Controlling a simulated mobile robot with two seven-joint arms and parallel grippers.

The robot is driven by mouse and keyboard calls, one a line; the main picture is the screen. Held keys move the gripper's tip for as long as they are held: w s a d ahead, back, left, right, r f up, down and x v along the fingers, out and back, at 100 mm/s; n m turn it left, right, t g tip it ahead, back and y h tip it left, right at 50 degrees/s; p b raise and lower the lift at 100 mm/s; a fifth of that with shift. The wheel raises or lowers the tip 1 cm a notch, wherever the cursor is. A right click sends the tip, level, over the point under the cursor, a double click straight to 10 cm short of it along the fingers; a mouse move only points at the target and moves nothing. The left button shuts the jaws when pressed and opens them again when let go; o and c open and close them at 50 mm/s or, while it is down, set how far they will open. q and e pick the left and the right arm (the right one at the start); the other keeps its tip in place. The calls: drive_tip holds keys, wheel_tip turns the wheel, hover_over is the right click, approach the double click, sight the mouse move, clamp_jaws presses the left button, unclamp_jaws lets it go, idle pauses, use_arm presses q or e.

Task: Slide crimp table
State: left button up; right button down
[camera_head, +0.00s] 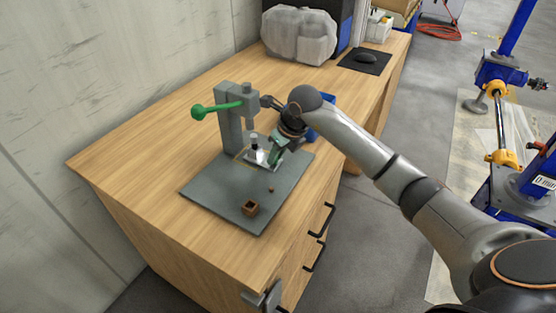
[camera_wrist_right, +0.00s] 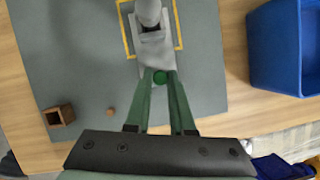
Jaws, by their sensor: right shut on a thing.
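The press (camera_head: 232,122) stands on a grey base plate (camera_head: 215,190) on the wooden bench, with a green-knobbed lever (camera_head: 198,112) pointing left. Under its ram is the light grey crimp table (camera_head: 258,158), which also shows in the right wrist view (camera_wrist_right: 155,56). A yellow outline (camera_wrist_right: 181,25) on the plate runs around the press area. My right gripper (camera_head: 274,154) reaches in from the right. My left gripper is not in view.
A small open brown box (camera_head: 250,208) and a small brown ball (camera_head: 271,189) sit on the plate. A blue bin (camera_wrist_right: 285,50) stands beside the plate, mostly behind my right arm in the head view. A grey covered bulk (camera_head: 300,36) lies farther back.

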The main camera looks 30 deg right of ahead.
drive_tip(key=shift+w+a, duration=0.35)
drive_tip(key=shift+w, duration=0.15)
drive_tip(key=shift+w+r, duration=0.1)
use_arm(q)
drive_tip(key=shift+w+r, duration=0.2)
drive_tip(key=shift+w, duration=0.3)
use_arm(e)
drive_tip(key=c, duration=1)
unclamp_jaws()
drive_tip(key=shift+w+a, duration=0.1)
drive_tip(key=shift+o, duration=1.2)
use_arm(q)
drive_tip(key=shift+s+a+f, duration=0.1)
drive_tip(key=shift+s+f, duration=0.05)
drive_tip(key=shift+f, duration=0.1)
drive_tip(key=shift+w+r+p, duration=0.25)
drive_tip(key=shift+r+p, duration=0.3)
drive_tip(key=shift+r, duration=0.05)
use_arm(e)
drive_tip(key=v, duration=1.2)
drive_tip(key=shift+s+r, duration=0.2)
drive_tip(key=shift+s, duration=0.05)
